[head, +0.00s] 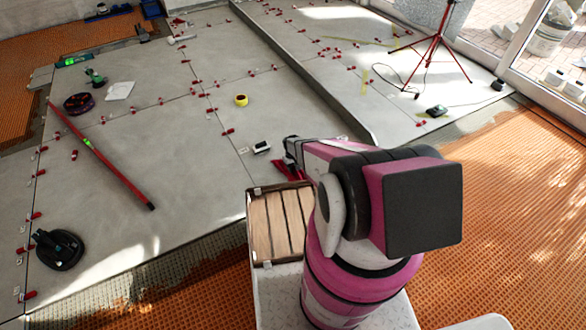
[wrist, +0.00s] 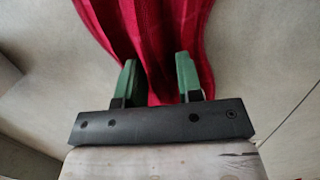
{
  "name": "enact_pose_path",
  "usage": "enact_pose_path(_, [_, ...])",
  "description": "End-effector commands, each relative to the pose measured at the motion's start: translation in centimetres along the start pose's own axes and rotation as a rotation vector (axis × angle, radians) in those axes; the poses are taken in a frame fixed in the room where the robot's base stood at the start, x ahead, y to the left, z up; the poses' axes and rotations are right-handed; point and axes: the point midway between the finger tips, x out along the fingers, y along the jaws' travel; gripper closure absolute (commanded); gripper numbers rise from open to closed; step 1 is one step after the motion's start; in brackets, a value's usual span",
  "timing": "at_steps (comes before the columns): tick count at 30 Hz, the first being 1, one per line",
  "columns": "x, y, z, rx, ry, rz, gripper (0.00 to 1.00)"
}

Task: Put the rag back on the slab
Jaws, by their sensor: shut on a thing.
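The rag is red cloth and fills the upper middle of the wrist view (wrist: 155,30), hanging in folds between green fingers. My gripper (wrist: 158,75) is shut on the rag. In the head view, a small part of the red rag (head: 287,171) shows beside the end of my arm, which hides the fingers. The grey tiled slab (head: 200,130) spreads out beyond my arm, and grey surface also shows around the rag in the wrist view. I cannot tell whether the rag's lower part touches it.
A wood-slatted tray (head: 250,235) stands beside my arm. A white-and-black small item (head: 261,147) and a yellow roll (head: 241,100) lie on the slab. A long red level (head: 100,155) and black suction cup (head: 58,250) lie left. A red tripod (head: 436,45) stands back right.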

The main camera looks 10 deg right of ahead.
Motion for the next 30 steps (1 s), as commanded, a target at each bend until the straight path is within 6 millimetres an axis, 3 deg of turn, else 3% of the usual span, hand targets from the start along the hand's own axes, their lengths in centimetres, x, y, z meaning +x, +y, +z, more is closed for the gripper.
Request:
enact_pose_path(3, [0.3,0.0,-0.1,0.000,0.000,0.000,1.00])
enact_pose_path(4, [0.3,0.0,-0.1,0.000,0.000,0.000,0.57])
enact_pose_path(6, [0.2,0.0,-0.1,0.000,0.000,0.000,0.41])
enact_pose_path(17, [-0.3,0.0,0.1,0.000,0.000,0.000,0.41])
enact_pose_path(20, [-1.4,0.0,0.1,0.000,0.000,0.000,0.41])
enact_pose_path(30, [-8.1,-0.1,0.2,0.000,0.001,0.000,0.41])
